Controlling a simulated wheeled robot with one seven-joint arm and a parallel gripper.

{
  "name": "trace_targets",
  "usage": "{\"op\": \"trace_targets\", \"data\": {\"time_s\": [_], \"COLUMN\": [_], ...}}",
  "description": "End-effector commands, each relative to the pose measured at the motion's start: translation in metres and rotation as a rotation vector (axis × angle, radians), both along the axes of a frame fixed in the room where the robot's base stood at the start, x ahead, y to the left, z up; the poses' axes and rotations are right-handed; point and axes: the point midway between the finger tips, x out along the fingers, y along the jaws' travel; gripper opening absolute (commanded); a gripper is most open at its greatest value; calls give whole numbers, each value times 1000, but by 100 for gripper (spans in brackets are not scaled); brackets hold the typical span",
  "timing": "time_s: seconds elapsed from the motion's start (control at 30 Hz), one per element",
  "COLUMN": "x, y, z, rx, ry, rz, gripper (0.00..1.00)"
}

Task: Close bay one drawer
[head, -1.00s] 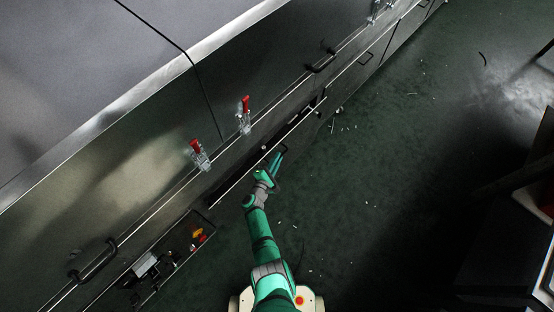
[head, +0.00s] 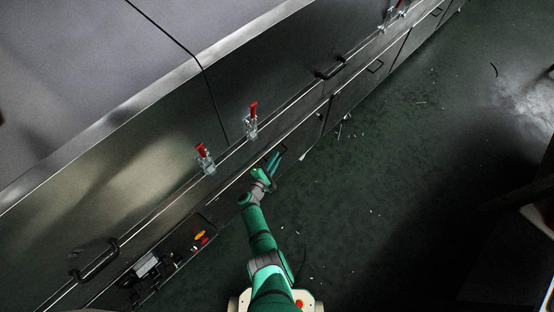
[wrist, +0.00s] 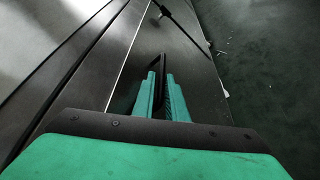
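A low steel drawer front (head: 297,140) runs along the bottom of the long dryer cabinet, with a black bar handle on its outer face. The handle (wrist: 158,72) shows in the wrist view between the two green fingers. My gripper (head: 275,160) is at this handle, its fingers close on both sides of the bar and appearing shut on it. The drawer front lies close to the cabinet face; no wide dark gap shows behind it. The fingertips and my wrist cover part of the handle, and the drawer's inside is hidden.
Red-handled toggle clamps (head: 204,158) sit on the cabinet face above. An open compartment (head: 207,226) at lower left holds dark, yellow and red items. Other black handles (head: 95,260) line the cabinet. Green floor (head: 370,180) with scattered scraps is clear to the right.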

Motion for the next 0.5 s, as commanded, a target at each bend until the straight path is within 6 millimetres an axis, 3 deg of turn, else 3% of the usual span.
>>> {"op": "trace_targets", "data": {"time_s": [0.33,0.5], "x": [1,-9], "y": [2,6], "z": [2,4], "rx": [0,1], "ry": [-5,-5], "rz": [2,2], "gripper": [15,15]}}
